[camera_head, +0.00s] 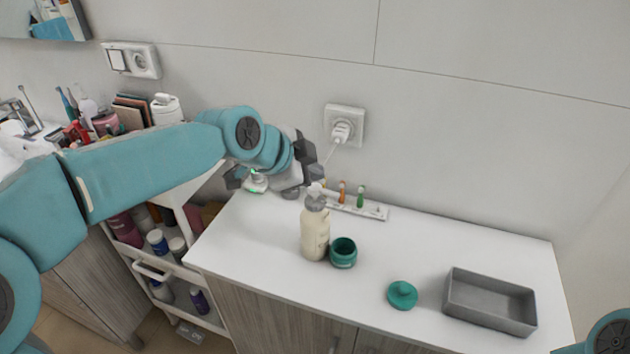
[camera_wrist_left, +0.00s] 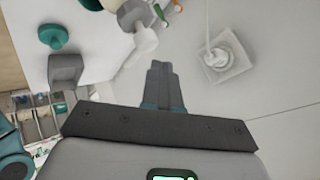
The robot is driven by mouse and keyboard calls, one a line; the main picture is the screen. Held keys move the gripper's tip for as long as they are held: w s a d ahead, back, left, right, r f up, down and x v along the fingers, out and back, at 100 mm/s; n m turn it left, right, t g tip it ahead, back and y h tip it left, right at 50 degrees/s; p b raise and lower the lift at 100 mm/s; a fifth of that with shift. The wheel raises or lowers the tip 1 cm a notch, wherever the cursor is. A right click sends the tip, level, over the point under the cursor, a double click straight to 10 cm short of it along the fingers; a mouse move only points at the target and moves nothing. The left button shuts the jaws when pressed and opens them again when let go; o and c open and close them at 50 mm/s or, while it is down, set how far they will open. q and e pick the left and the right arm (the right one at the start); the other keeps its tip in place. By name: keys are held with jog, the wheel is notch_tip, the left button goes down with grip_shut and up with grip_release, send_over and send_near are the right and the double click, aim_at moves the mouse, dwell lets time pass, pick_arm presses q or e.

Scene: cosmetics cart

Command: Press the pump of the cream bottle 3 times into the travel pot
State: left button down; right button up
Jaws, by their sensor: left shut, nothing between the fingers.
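The cream bottle (camera_head: 315,232) stands upright on the white counter, with its pale pump on top. The open green travel pot (camera_head: 343,252) stands close beside it on the right. My left gripper (camera_head: 316,174) is shut and empty, right by the pump head in the head view; whether it touches is unclear. In the left wrist view the shut fingers (camera_wrist_left: 160,66) point toward the bottle's pump (camera_wrist_left: 143,42), with a small gap visible in the picture. The pot is only partly seen there, at the top edge. My right gripper is out of view.
A green lid (camera_head: 402,295) and a grey tray (camera_head: 490,302) lie to the right on the counter (camera_head: 440,240). A white rack (camera_head: 372,209) with small coloured items sits behind the bottle, below a wall socket (camera_head: 345,126). A loaded cart (camera_head: 160,265) stands left.

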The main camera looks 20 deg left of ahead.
pick_arm(q)
jog(key=shift+r+p, duration=1.75)
jog(key=shift+r, duration=0.8)
dwell(0.8)
notch_tip(320, 180, up, 4)
jog(key=p, duration=0.5)
send_over(312, 189)
jog(key=shift+f+b, duration=0.15)
jog(key=shift+b, duration=0.25)
jog(key=shift+w, duration=0.1)
